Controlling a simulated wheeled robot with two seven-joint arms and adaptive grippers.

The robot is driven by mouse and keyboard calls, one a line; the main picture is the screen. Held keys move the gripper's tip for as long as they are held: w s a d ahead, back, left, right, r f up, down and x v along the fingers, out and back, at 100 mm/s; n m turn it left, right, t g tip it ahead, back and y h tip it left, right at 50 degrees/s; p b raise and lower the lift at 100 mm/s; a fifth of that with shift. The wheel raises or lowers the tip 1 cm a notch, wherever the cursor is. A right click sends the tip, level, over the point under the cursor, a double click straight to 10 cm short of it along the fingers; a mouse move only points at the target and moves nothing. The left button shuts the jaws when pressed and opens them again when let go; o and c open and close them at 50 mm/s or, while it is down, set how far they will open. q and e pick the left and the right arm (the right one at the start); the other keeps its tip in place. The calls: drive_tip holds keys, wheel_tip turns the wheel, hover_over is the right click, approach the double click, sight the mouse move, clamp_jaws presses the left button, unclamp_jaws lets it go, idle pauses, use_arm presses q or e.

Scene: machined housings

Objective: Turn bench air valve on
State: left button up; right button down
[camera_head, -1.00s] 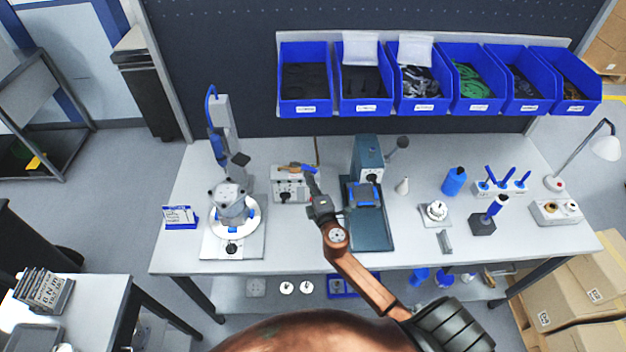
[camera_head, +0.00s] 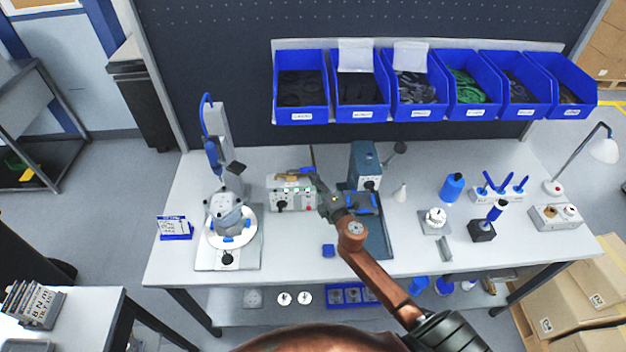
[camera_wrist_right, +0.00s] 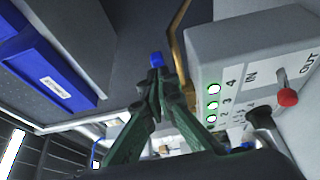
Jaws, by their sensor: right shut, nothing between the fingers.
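The bench air valve, a brass-coloured fitting (camera_head: 287,176) with a blue handle (camera_head: 306,171), sits at the top of a pale control box (camera_head: 291,196) at the back of the bench. My right gripper (camera_head: 317,181) is just right of the handle, its fingers shut and empty. In the right wrist view the dark green fingers (camera_wrist_right: 158,85) meet at their tips, and a blue piece (camera_wrist_right: 157,60), likely the handle, shows right beyond them. I cannot tell whether they touch. The handle's exact angle is unclear. My left gripper is not in view.
The box's front shows lit green lamps (camera_wrist_right: 213,105) and a red-tipped toggle (camera_wrist_right: 287,97) close to my gripper. A teal machine (camera_head: 366,165) stands right of it, a round-plate fixture (camera_head: 229,225) left. Blue bins (camera_head: 301,86) hang above.

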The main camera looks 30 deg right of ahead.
drive_tip(key=shift+d, duration=0.1)
idle(0.4)
use_arm(q)
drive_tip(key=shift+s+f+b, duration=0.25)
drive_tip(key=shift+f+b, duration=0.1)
drive_tip(key=shift+b, duration=0.05)
use_arm(e)
drive_tip(key=s+d, duration=0.1)
drive_tip(key=s, duration=1.2)
